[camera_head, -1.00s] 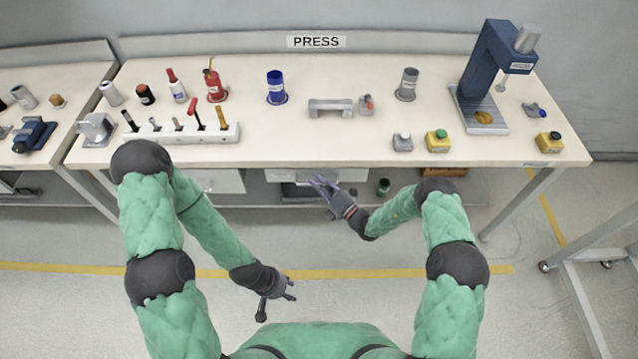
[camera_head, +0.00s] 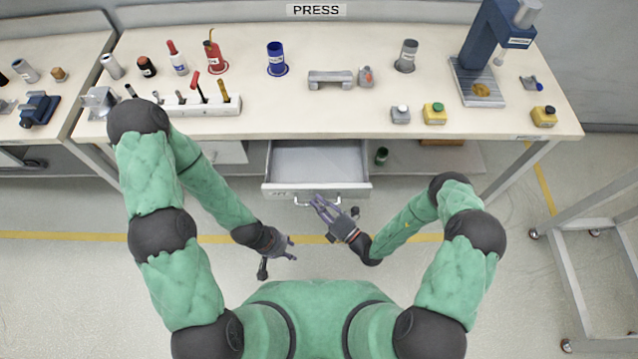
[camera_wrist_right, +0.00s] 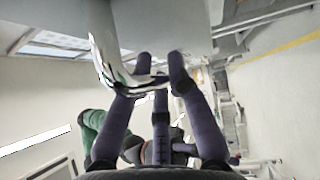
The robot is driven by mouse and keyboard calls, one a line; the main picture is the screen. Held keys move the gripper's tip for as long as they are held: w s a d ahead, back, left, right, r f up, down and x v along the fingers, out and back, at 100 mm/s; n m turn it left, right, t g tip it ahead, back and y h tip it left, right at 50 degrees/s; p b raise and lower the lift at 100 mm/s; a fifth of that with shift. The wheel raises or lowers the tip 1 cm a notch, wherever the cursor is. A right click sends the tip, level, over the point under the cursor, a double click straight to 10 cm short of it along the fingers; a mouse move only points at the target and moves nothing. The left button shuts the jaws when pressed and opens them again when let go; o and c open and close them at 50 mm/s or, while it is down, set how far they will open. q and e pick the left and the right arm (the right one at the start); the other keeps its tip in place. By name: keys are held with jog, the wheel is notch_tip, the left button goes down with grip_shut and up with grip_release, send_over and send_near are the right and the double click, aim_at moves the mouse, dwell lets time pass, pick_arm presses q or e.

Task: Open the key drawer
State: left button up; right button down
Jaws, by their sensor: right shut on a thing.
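The drawer (camera_head: 318,160) under the bench's middle stands pulled well out, and its pale interior looks empty. Its grey front (camera_head: 345,191) carries a small label at the left that I cannot read clearly, and a bar handle (camera_head: 302,203) in the middle. My right gripper (camera_head: 318,201) is shut on this handle. In the right wrist view, the curved metal handle (camera_wrist_right: 100,62) runs between the purple fingers (camera_wrist_right: 160,75). My left gripper (camera_head: 284,246) is empty, its fingers spread, in the air below and left of the drawer.
The bench top (camera_head: 330,118) bears a tool rack (camera_head: 185,106), a grey bracket (camera_head: 330,80), several bottles and a blue press (camera_head: 490,50). A wheeled frame (camera_head: 590,225) stands at the right.

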jog(key=shift+s, duration=1.1)
jog(key=c, duration=1.4)
grip_release()
jog(key=shift+v, duration=6.05)
